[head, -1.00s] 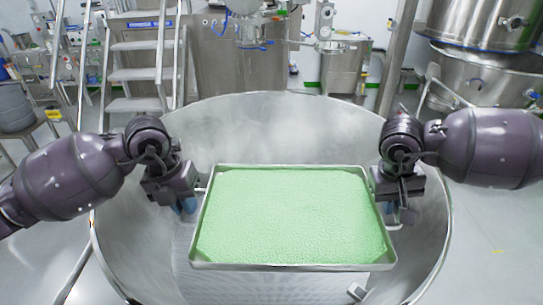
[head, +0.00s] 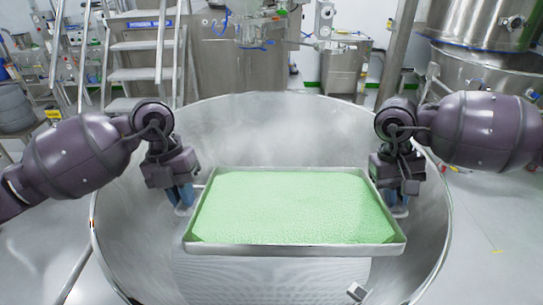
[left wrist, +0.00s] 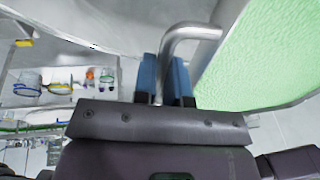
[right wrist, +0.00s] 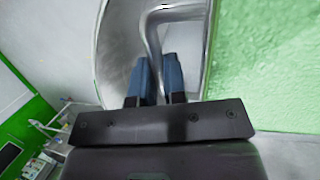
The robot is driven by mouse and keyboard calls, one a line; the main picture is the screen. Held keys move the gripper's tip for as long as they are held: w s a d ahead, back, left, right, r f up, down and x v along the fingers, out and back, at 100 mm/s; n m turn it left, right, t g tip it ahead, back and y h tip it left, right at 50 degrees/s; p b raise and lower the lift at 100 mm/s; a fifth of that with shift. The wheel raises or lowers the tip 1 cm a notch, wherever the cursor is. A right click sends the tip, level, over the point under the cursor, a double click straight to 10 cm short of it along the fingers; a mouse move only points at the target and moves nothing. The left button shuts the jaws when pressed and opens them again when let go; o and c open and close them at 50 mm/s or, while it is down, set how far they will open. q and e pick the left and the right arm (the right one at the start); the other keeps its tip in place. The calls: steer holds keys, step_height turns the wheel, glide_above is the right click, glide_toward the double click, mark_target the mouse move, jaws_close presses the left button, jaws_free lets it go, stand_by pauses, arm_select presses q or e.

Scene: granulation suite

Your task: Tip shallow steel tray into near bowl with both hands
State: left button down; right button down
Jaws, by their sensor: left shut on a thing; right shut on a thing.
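The shallow steel tray (head: 290,250) is full of pale green granules (head: 292,207) and is held over the large round steel bowl (head: 270,110). The granules lie spread across the tray, and none are seen falling. My left gripper (head: 184,198) is shut on the handle at the tray's left side; the bent handle (left wrist: 185,35) stands between its blue fingers in the left wrist view. My right gripper (head: 398,200) is shut on the right handle, and that handle (right wrist: 152,40) shows between the fingers in the right wrist view. The tray hides much of the bowl's inside.
Steel steps (head: 140,60) stand behind the bowl at left. A steel machine (head: 238,60) stands behind the bowl, and large steel vessels (head: 480,75) stand at back right. The pale floor (head: 490,230) is clear at right.

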arm_select(q)
steer(key=shift+r, duration=0.1)
arm_select(e)
steer(key=shift+r, duration=0.1)
arm_select(q)
steer(key=shift+r+g, duration=0.55)
steer(key=shift+g, duration=0.15)
arm_select(e)
steer(key=shift+r+g, duration=0.55)
steer(key=shift+g, duration=0.15)
arm_select(q)
steer(key=shift+r+g, duration=0.6)
arm_select(e)
steer(key=shift+r+g, duration=0.6)
arm_select(q)
steer(key=shift+r, duration=0.1)
steer(key=shift+r+g, duration=0.5)
steer(key=shift+g, duration=0.2)
arm_select(e)
steer(key=shift+r+g, duration=0.6)
steer(key=shift+g, duration=0.2)
